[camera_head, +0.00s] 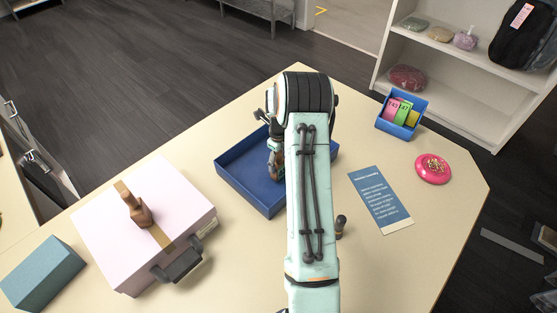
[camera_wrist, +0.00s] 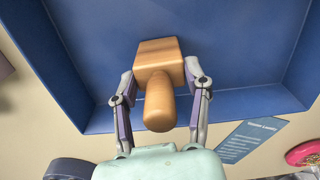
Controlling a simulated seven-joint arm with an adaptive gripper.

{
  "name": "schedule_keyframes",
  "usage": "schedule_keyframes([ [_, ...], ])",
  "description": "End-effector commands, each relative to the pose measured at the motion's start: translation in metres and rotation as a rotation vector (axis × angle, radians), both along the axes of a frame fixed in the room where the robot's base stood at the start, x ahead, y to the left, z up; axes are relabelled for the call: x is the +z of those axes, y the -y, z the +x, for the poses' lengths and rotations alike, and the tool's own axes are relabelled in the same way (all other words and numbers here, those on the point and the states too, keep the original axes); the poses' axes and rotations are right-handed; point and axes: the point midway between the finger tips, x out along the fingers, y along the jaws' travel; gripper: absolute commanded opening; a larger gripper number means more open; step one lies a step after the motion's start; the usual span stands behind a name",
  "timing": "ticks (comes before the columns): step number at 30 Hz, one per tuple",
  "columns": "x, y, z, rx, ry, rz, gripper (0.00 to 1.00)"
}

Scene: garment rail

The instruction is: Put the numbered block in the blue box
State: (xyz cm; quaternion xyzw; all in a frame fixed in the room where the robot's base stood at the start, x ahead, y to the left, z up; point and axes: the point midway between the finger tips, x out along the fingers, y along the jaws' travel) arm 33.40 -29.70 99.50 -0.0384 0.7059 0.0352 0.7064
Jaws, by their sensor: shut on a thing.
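The blue box (camera_head: 238,172) is a wide, shallow open tray on the table, partly hidden behind my arm. It also fills much of the wrist view (camera_wrist: 235,35). My gripper (camera_wrist: 158,72) is shut on a wooden block with a rounded handle (camera_wrist: 157,102), its square base between the two fingers. The block is over the blue floor of the box; I cannot tell whether it touches it. No number shows on the visible faces. In the head view my arm hides most of the gripper, and only a bit of brown shows beside it.
A pink case (camera_head: 110,215) with a wooden-handled stamp (camera_head: 136,205) on it stands left, near a teal block (camera_head: 42,272).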

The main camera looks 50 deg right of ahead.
Motion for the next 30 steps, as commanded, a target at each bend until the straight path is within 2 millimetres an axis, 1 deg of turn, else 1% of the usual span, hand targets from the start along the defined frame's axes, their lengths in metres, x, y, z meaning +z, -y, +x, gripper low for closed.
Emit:
schedule_keyframes([
  [3,-0.003,0.0,0.0,0.0,0.0,0.0,0.09],
  [4,-0.003,0.0,0.0,0.0,0.0,0.0,0.51],
  [5,-0.002,0.0,0.0,0.0,0.0,-0.001,0.61],
  [6,-0.002,0.0,0.0,0.0,0.0,-0.001,0.73],
  [7,-0.002,0.0,0.0,0.0,0.0,-0.001,0.75],
  [15,-0.002,0.0,0.0,0.0,0.0,0.0,0.75],
  [17,0.0,0.0,0.0,0.0,0.0,-0.001,0.75],
  [19,0.006,0.0,0.0,0.0,0.001,-0.001,0.75],
  [23,0.03,0.001,0.0,0.0,0.004,-0.005,0.75],
  [27,0.064,0.0,0.001,0.001,0.004,-0.004,0.75],
  [30,0.086,0.0,0.0,0.0,0.003,-0.003,0.75],
])
